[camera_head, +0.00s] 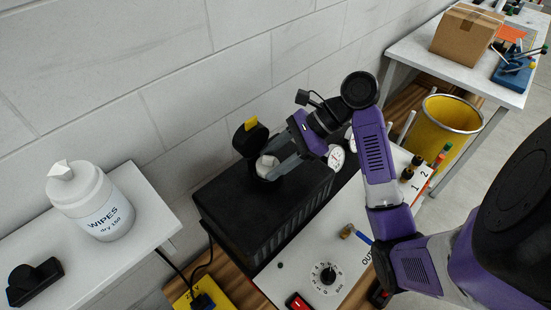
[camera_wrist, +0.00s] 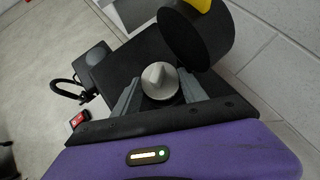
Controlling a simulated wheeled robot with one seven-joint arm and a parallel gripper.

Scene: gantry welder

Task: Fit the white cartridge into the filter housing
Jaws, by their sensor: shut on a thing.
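The white cartridge (camera_head: 267,164) is faceted at its end and sits between the fingers of my gripper (camera_head: 280,171), over the top of a black box. In the wrist view the cartridge (camera_wrist: 160,82) shows as a pale, pointed piece between the fingertips of my gripper (camera_wrist: 158,90), which is shut on it. A black cylindrical part with a yellow tab (camera_head: 250,137) stands just behind the cartridge; it also shows large in the wrist view (camera_wrist: 196,38). It may be part of the filter housing. Whether the cartridge is seated or held above an opening is hidden.
The ribbed black box (camera_head: 275,215) stands beside a white panel (camera_head: 345,262) with a dial (camera_head: 327,276) and a red switch (camera_head: 298,301). A white wipes tub (camera_head: 92,202) is on the left table. A yellow bin (camera_head: 443,127) and a cardboard box (camera_head: 466,34) are at right.

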